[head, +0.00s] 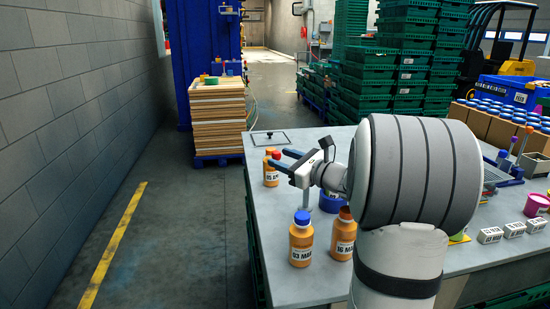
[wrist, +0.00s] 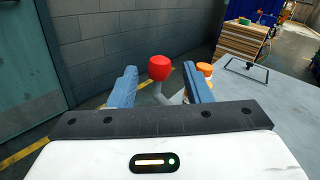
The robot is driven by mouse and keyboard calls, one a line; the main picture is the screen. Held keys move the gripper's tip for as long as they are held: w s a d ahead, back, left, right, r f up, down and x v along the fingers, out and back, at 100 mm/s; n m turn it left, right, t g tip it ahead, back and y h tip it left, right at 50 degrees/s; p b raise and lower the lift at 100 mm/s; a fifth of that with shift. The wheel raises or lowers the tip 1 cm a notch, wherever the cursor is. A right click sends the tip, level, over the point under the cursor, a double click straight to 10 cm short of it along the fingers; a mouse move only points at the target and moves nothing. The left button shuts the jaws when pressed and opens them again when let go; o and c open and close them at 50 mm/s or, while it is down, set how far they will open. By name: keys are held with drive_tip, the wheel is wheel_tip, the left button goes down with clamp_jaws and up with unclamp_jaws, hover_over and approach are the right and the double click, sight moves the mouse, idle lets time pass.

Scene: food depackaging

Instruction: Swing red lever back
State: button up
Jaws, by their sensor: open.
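The red lever's round red knob (wrist: 159,68) shows in the wrist view between the fingertips, on a grey stem that slants down to the right. In the head view a small red part of it (head: 276,154) shows near the fingertips, partly hidden. My gripper (head: 281,160) is open, its two blue fingers reaching left over the table; in the wrist view the fingers (wrist: 160,76) stand either side of the knob with gaps. I cannot tell whether a finger touches the lever. Its base is hidden.
An orange bottle (head: 270,175) stands close beyond the fingers; it also shows in the wrist view (wrist: 205,70). A blue-capped bottle (head: 301,243) and another orange bottle (head: 343,238) stand at the table's (head: 283,285) near side. A framed plate (head: 283,139) lies at the far end.

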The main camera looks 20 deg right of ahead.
drive_tip(key=shift+x, duration=1.45)
drive_tip(key=shift+c, duration=0.5)
clamp_jaws()
drive_tip(key=shift+a, duration=0.1)
